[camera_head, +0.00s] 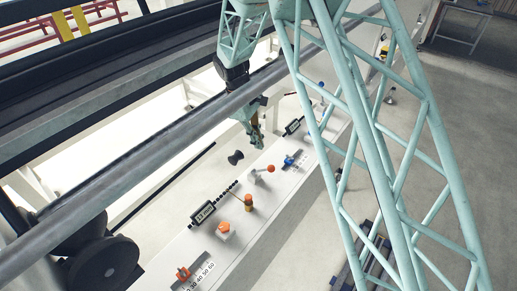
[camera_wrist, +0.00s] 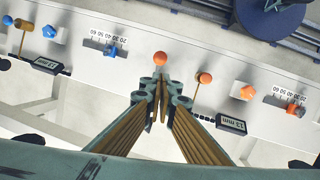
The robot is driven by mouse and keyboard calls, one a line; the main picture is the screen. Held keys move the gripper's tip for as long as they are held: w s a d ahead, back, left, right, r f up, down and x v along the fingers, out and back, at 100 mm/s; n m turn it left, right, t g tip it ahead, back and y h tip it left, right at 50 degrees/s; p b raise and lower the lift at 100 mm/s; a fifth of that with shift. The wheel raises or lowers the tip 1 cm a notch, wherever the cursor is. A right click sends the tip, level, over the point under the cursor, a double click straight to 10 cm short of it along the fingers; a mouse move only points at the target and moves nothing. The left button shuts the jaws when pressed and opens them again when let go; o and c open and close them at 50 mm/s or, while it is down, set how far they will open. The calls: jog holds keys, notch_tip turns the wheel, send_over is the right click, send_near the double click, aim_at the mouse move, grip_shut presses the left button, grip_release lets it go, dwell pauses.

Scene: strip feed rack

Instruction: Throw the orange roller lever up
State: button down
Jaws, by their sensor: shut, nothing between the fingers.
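A lever with an orange ball end (camera_head: 271,168) and a pale grey base (camera_head: 256,177) stands on the white panel; I take it as the orange roller lever. The shut fingers also fill the middle of the wrist view (camera_wrist: 161,88). An orange-topped yellow post (camera_head: 248,202) stands beside the lever; it shows in the wrist view too (camera_wrist: 205,78).
The panel also bears an orange knob (camera_head: 223,229), an orange slider (camera_head: 183,272) on a scale, a blue slider (camera_head: 290,160) and a 13 mm display (camera_wrist: 231,123). A black spool-shaped part (camera_head: 235,157) sits near the panel's back edge. A grey rail (camera_head: 150,150) runs alongside.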

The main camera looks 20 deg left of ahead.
jog(key=shift+s+r, duration=0.2)
jog(key=shift+r, duration=0.75)
jog(key=shift+s+r, duration=0.15)
jog(key=shift+r, duration=0.8)
